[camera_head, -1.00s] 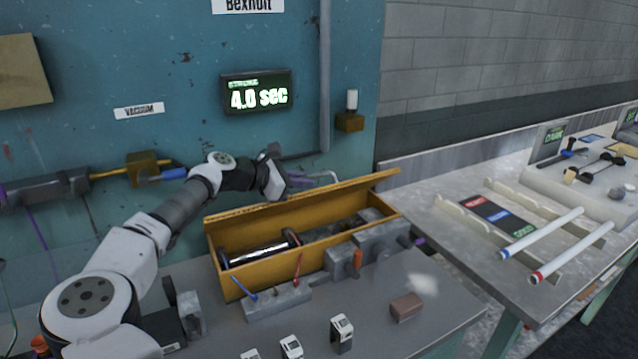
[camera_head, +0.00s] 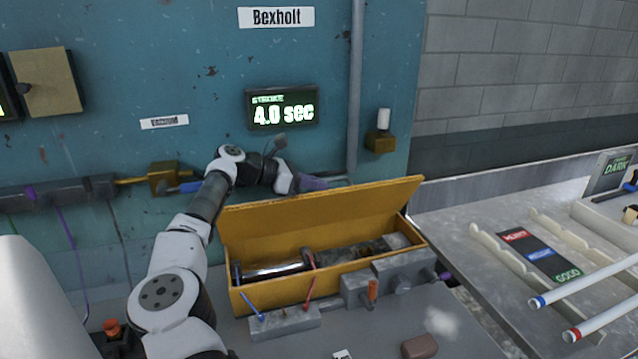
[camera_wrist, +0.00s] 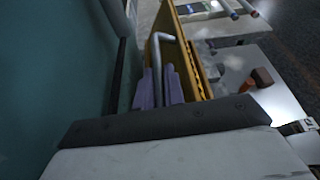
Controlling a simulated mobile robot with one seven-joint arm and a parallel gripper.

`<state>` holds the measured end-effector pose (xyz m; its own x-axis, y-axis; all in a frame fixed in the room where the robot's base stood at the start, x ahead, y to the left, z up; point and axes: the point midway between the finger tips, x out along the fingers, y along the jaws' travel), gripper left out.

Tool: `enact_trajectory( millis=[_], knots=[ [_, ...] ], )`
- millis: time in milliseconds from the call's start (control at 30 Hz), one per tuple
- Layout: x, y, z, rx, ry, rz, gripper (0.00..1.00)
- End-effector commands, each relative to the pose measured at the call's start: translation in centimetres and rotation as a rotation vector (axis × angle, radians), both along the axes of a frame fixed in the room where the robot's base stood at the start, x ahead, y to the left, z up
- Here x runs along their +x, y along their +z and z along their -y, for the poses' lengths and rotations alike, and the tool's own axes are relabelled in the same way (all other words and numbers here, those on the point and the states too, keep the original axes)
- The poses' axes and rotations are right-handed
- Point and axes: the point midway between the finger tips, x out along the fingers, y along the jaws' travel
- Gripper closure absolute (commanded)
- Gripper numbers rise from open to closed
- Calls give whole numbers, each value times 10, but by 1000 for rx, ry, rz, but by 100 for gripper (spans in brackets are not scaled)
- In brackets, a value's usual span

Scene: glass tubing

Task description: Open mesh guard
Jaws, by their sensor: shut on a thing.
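The mesh guard (camera_head: 325,218) shows as a yellow panel raised along the back of a yellow box (camera_head: 285,295). It stands up steeply, and the box is open at the top. In the wrist view the guard (camera_wrist: 190,50) is seen nearly edge-on, with a bent grey handle (camera_wrist: 166,38) beside it. My gripper (camera_head: 318,184) is behind the guard, near the wall. Its purple fingers (camera_wrist: 160,88) are shut on the handle. The fingertips are partly hidden by the guard in the head view.
A shiny cylinder (camera_head: 275,270) lies inside the box. Grey blocks (camera_head: 285,322) with blue and red levers stand along its front. The teal wall (camera_head: 200,80) is close behind my arm. A bench with white tubes (camera_head: 585,278) is at the right.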

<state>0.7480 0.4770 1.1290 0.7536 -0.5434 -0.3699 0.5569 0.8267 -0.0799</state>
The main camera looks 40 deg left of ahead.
Motion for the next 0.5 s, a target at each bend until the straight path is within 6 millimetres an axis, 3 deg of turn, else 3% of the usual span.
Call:
enact_trajectory(
  millis=[333,367,500],
  knots=[
    [0,1,-1,0,2,2,100],
    [0,1,-1,0,2,2,85],
    [0,0,0,0,1,1,67]
  ],
)
